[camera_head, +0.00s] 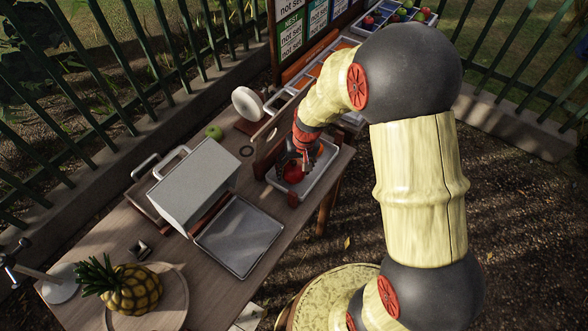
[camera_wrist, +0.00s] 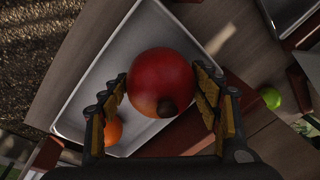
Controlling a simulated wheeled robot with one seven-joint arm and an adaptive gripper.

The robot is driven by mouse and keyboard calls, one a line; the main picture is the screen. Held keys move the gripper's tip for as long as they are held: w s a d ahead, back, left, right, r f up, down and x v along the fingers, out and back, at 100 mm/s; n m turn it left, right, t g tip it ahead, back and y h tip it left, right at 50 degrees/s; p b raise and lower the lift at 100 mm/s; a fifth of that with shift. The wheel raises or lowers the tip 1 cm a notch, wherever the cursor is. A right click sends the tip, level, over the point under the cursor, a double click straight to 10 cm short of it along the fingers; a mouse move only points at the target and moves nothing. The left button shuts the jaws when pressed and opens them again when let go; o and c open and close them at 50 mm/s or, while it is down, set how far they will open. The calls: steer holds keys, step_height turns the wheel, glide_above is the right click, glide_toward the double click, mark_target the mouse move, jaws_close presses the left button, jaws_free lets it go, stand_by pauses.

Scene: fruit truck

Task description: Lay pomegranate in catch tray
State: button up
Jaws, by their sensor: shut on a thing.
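The pomegranate (camera_wrist: 160,80) is red and round, with its dark crown toward the wrist camera. My gripper (camera_wrist: 160,92) is shut on it, with one finger on each side. In the head view my gripper (camera_head: 304,155) points down over the catch tray, and the pomegranate (camera_head: 293,173) shows partly below it. The catch tray (camera_wrist: 98,83) is a pale, shallow rectangular tray, also seen in the head view (camera_head: 316,178). The pomegranate is over or in the tray; I cannot tell whether it touches the tray floor. An orange fruit (camera_wrist: 113,130) lies in the tray, partly hidden by a finger.
A green apple (camera_head: 214,132) lies on the wooden table (camera_head: 85,235). A grey box (camera_head: 193,185) and a flat grey tray (camera_head: 239,237) stand left of the catch tray. A pineapple (camera_head: 128,291) sits on a round board at the front left. Fruit crates stand at the back.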

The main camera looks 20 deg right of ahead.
steer(key=shift+f+b, duration=0.3)
steer(key=shift+f, duration=0.2)
stand_by(0.8)
steer(key=o, duration=1.4)
steer(key=shift+r, duration=0.1)
steer(key=shift+r+p, duration=3.4)
steer(key=shift+r, duration=1.1)
